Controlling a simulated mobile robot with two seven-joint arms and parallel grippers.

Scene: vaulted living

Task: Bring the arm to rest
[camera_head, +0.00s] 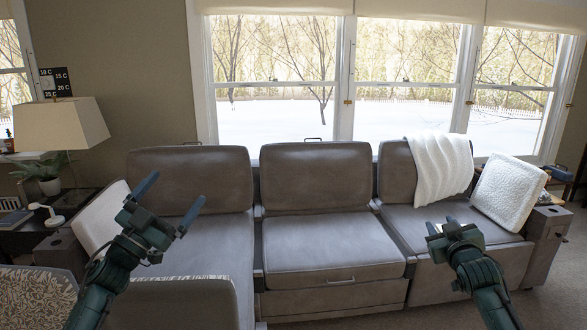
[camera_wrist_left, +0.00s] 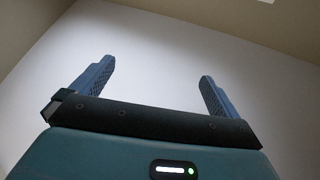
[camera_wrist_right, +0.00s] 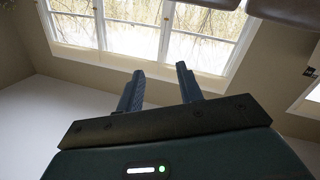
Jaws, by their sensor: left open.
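My left gripper (camera_head: 170,204) is raised in the left part of the head view, in front of the left sofa seat, with its fingers wide apart. The left wrist view shows its two blue fingers (camera_wrist_left: 157,88) spread with nothing between them. My right gripper (camera_head: 444,224) is raised at the right of the head view, in front of the right sofa seat. In the right wrist view its two fingers (camera_wrist_right: 159,88) stand apart with an empty gap, narrower than the left one. Neither gripper touches anything that I can see.
A grey sofa (camera_head: 325,243) spans the view ahead, with a white throw (camera_head: 440,168) and a white cushion (camera_head: 508,190). A lamp (camera_head: 60,125) and a plant (camera_head: 45,170) stand at the left. Carpet (camera_head: 550,298) shows free at the lower right.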

